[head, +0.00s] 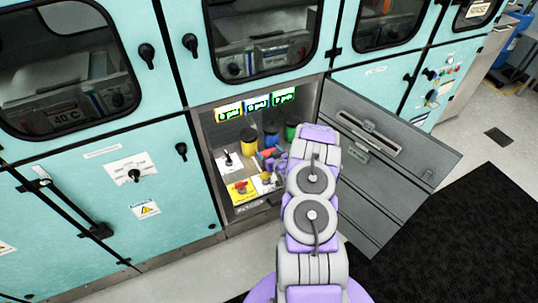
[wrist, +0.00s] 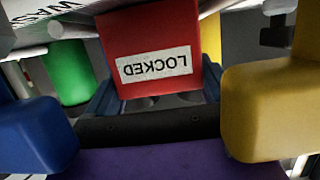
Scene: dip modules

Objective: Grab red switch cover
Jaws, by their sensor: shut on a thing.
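The red switch cover (wrist: 150,45) carries a white label reading LOCKED, upside down in the wrist view. It stands at the middle, directly beyond the dark bar and purple edge of my gripper (wrist: 150,128). A blue frame shows behind and below the cover. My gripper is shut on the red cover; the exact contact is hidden. In the head view my gripper (head: 281,163) is inside the open cabinet bay, mostly hidden by my arm. A small patch of red and blue shows at its left.
A green cylinder (wrist: 67,72) is behind. The bay also holds a yellow cylinder (head: 250,142) and a yellow panel with a red button (head: 241,188). The grey door (head: 385,165) hangs open at right.

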